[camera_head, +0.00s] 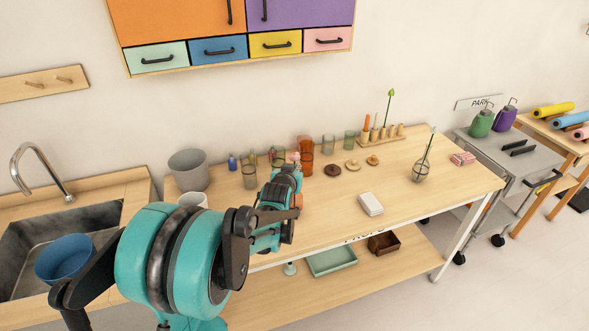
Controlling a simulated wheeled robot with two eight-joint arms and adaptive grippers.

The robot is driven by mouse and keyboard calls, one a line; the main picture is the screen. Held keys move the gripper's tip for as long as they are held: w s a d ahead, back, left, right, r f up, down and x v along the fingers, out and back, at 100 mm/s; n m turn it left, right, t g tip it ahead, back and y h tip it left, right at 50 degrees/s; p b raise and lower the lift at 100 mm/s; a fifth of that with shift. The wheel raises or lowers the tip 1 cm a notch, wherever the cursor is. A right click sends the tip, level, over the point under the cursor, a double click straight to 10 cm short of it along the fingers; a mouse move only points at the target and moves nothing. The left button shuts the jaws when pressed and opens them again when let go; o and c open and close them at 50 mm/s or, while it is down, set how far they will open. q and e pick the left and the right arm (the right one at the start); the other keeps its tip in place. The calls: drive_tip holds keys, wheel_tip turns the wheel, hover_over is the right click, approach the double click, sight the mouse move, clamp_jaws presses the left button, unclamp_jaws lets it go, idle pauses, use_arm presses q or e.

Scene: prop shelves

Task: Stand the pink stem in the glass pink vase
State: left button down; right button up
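My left arm reaches over the wooden table, and its gripper (291,171) is at the far end, mostly hidden behind my own arm. Whether its fingers are open or shut does not show. A small pink tip (295,157) shows just beyond the gripper; it may be the pink stem, but most of it is hidden. A reddish-orange glass vessel (306,148) stands right behind and beside it; no clearly pink vase can be made out. A clear round vase (420,173) with a green stem stands at the table's right. My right gripper is not in view.
Several glasses, including a greenish one (328,145), stand along the back. A wooden rack (381,138) holds candle-like sticks and a green stem. A white stack (370,204) lies near the front edge. A grey bucket (189,170) stands left. The table's right middle is mostly free.

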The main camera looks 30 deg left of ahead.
use_arm(q)
drive_tip(key=c, duration=1.6)
unclamp_jaws()
drive_tip(key=shift+c, duration=0.2)
drive_tip(key=v, duration=1.2)
drive_tip(key=shift+d+f, duration=0.1)
drive_tip(key=s+d+f+m+g+h, duration=0.2)
drive_tip(key=s+d+f, duration=0.2)
drive_tip(key=s+d, duration=0.4)
drive_tip(key=s+d+f+m+g+h, duration=0.1)
drive_tip(key=s+d+f+g+h, duration=0.1)
drive_tip(key=s+d, duration=0.7)
drive_tip(key=shift+s+d+f+m+g, duration=0.4)
drive_tip(key=shift+s+f+g, duration=0.15)
drive_tip(key=shift+f+g, duration=0.3)
